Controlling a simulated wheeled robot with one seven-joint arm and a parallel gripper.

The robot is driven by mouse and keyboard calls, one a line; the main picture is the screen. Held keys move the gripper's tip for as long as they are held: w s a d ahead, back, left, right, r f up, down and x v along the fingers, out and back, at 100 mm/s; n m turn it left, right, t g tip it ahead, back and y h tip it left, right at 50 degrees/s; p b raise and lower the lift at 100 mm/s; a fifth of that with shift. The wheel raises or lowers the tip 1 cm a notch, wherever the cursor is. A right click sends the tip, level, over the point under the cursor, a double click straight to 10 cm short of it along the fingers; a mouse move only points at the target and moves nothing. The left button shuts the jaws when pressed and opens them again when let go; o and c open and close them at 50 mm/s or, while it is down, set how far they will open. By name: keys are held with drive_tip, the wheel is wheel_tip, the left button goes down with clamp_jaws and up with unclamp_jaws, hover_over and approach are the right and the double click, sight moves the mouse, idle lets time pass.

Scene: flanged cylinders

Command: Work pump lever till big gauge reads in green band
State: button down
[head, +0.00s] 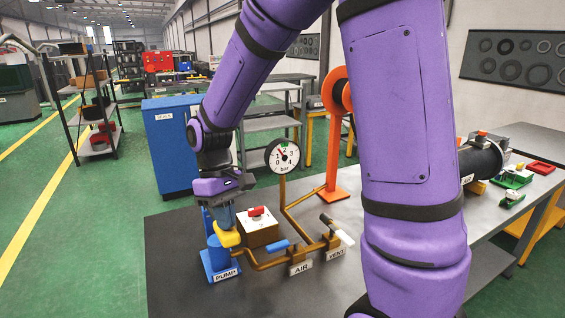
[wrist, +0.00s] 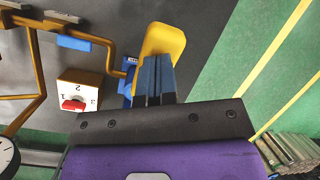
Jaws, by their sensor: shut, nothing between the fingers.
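The pump (head: 218,264), blue and labelled PUMP, stands at the near left of the dark bench. Its yellow lever end (head: 229,239) also shows in the wrist view (wrist: 167,38). My gripper (head: 226,228) is shut and empty, its fingertips (wrist: 155,60) directly over the yellow lever end; I cannot tell whether they touch it. The round white big gauge (head: 283,157), marked in bar from 0 to 4, stands on a yellow pipe behind the pump. It has a small green band near 2 at the top. Its needle seems to point up-left, short of the green; the exact reading is too small to tell.
A box with a red knob (head: 256,211) stands beside the pump; its white face shows numbers. An orange stand (head: 333,150) is behind. The bench's front left is clear.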

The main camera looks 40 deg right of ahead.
sight(231, 245)
idle(0.4)
drive_tip(key=shift+w+x, duration=0.2)
drive_tip(key=shift+x, duration=2.9)
drive_tip(key=shift+f, duration=0.1)
drive_tip(key=shift+s+v, duration=0.2)
drive_tip(key=shift+v, duration=2.95)
drive_tip(key=shift+v, duration=2.6)
